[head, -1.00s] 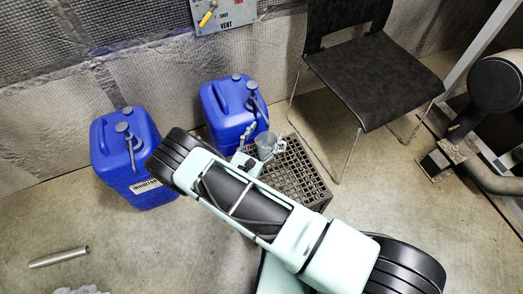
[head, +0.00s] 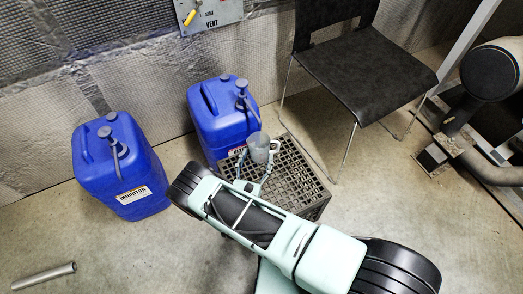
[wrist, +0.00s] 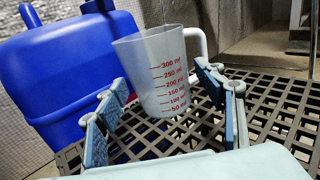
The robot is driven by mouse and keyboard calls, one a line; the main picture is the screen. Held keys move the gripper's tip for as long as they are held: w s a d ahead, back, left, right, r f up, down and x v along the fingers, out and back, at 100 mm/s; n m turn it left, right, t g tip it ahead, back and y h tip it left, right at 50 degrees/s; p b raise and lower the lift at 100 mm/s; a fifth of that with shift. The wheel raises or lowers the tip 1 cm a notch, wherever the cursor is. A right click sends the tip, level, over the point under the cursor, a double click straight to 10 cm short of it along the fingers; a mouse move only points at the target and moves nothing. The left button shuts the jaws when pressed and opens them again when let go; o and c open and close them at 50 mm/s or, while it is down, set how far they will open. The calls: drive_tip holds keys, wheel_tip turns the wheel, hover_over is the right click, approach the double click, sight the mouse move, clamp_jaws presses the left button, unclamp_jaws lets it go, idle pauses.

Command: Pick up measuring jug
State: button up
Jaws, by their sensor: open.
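The measuring jug (wrist: 165,75) is translucent grey with red millilitre marks and a white handle on its right side. It stands on a dark grid-topped crate (head: 312,190), and it also shows in the head view (head: 259,148). In the wrist view my gripper (wrist: 165,115) is open, with one finger low on each side of the jug. The jug is between and just beyond the fingertips, and I cannot tell whether either finger touches it. The crate's grid top also shows in the wrist view (wrist: 275,110).
A blue jerrycan (head: 218,115) stands right behind the crate, close to the jug. Another blue jerrycan (head: 118,165) with an inhibitor label stands to the left. A black chair (head: 365,80) stands behind right. A metal tube (head: 43,277) lies on the floor.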

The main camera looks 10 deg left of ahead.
sight(262, 137)
drive_tip(key=w+b, duration=0.1)
drive_tip(key=w, duration=0.4)
drive_tip(key=shift+d, duration=0.15)
drive_tip(key=shift+c, duration=0.4)
drive_tip(key=shift+r, duration=0.1)
drive_tip(key=c, duration=1)
drive_tip(key=shift+r, duration=0.1)
drive_tip(key=shift+r+p, duration=0.4)
drive_tip(key=shift+r, duration=0.6)
drive_tip(key=shift+s+a+r+p, duration=0.7)
drive_tip(key=shift+s+r+p, duration=0.3)
drive_tip(key=shift+s+r, duration=1)
drive_tip(key=shift+s+a+r+p, duration=0.9)
drive_tip(key=shift+s+r, duration=0.7)
drive_tip(key=shift+s, duration=0.85)
drive_tip(key=shift+s+a+r+p, duration=0.55)
drive_tip(key=shift+s+r+p, duration=0.55)
drive_tip(key=shift+s+r, duration=0.9)
